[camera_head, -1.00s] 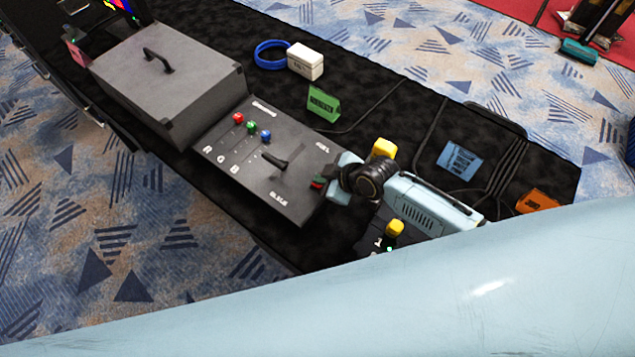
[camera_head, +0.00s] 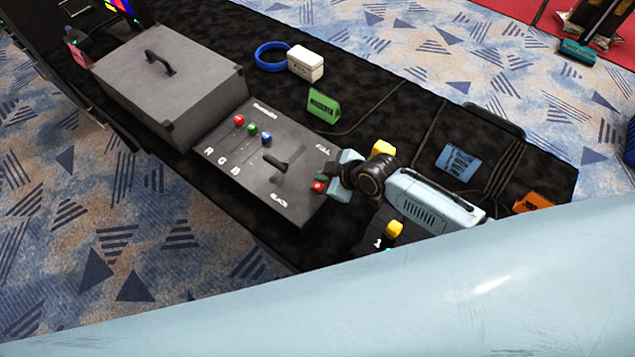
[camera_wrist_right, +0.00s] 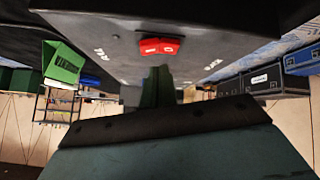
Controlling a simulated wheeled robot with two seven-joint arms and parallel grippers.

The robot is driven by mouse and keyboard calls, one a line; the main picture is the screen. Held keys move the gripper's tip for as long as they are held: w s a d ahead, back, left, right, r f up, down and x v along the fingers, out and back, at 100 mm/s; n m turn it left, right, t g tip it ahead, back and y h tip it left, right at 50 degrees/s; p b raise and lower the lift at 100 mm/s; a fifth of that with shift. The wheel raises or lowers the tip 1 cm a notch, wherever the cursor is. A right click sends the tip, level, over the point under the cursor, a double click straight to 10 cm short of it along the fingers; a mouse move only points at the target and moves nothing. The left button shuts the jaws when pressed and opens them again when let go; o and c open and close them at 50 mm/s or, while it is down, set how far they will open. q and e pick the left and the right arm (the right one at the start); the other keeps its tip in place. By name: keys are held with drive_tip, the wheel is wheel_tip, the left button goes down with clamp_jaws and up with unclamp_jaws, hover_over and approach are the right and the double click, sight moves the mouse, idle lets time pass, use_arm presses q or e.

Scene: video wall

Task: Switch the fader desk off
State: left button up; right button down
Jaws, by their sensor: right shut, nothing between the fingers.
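The fader desk (camera_head: 235,170) is a dark sloped panel with red, green and blue knobs and a black T-shaped lever (camera_head: 278,163). Its red rocker switch (camera_head: 318,186) sits at the panel's right edge in the head view. In the right wrist view the red rocker (camera_wrist_right: 160,46) shows white marks on its two halves. My right gripper (camera_head: 325,179) is shut and empty, with its greenish fingertips (camera_wrist_right: 158,88) right by the rocker; I cannot tell whether they touch it. My left gripper is not in view.
A grey lidded case (camera_head: 170,85) stands left of the desk. A green card (camera_head: 323,105), a white box (camera_head: 305,63), a blue ring (camera_head: 270,55) and a blue card (camera_head: 458,162) lie behind. Yellow-topped controls (camera_head: 394,229) flank my right arm. My pale arm fills the foreground.

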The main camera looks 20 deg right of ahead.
drive_tip(key=r+p, duration=0.2)
drive_tip(key=r, duration=0.1)
drive_tip(key=w+d+r+p, duration=0.1)
drive_tip(key=r+p, duration=0.1)
drive_tip(key=shift+d, duration=0.1)
drive_tip(key=shift+f, duration=0.1)
idle(0.5)
drive_tip(key=shift+s+f, duration=0.1)
drive_tip(key=shift+s, duration=0.05)
